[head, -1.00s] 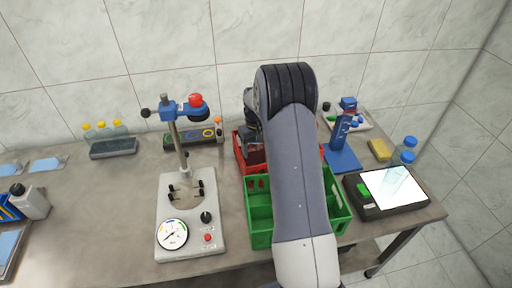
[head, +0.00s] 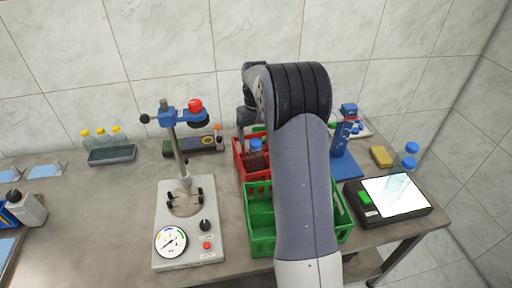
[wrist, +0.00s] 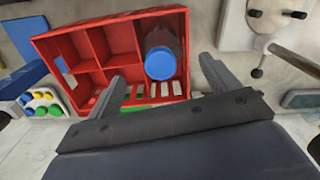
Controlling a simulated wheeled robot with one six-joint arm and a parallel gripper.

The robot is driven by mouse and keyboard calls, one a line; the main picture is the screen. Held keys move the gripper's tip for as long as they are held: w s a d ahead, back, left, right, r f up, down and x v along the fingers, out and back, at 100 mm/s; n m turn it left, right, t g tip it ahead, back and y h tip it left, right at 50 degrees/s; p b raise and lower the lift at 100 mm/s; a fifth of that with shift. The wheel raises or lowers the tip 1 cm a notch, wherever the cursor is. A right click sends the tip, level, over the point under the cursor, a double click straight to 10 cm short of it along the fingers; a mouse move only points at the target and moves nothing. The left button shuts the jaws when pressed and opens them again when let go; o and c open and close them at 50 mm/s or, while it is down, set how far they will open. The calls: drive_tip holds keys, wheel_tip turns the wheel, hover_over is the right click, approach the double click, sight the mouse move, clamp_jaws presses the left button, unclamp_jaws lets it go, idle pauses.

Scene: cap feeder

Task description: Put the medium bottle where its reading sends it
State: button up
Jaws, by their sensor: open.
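A bottle with a blue cap and a dark body (head: 256,158) stands in a compartment of the red crate (head: 240,160). I cannot tell its size class for sure. In the wrist view the blue cap (wrist: 160,63) shows between and just beyond my two fingers, in the red crate (wrist: 98,83). My gripper (wrist: 160,78) is open and empty above the bottle, apart from it. The green crate (head: 262,236) is in front of the red one, partly hidden by my arm. The press stand's round dial (head: 170,241) shows a needle, too small to read.
A blue stand (head: 345,160), a lit panel device (head: 395,195), blue-capped bottles (head: 404,162) and a yellow block (head: 381,156) are at the right. Yellow-capped bottles (head: 101,137) stand at the back left. Table between them and the press is clear.

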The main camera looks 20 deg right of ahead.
drive_tip(key=shift+r, duration=1.35)
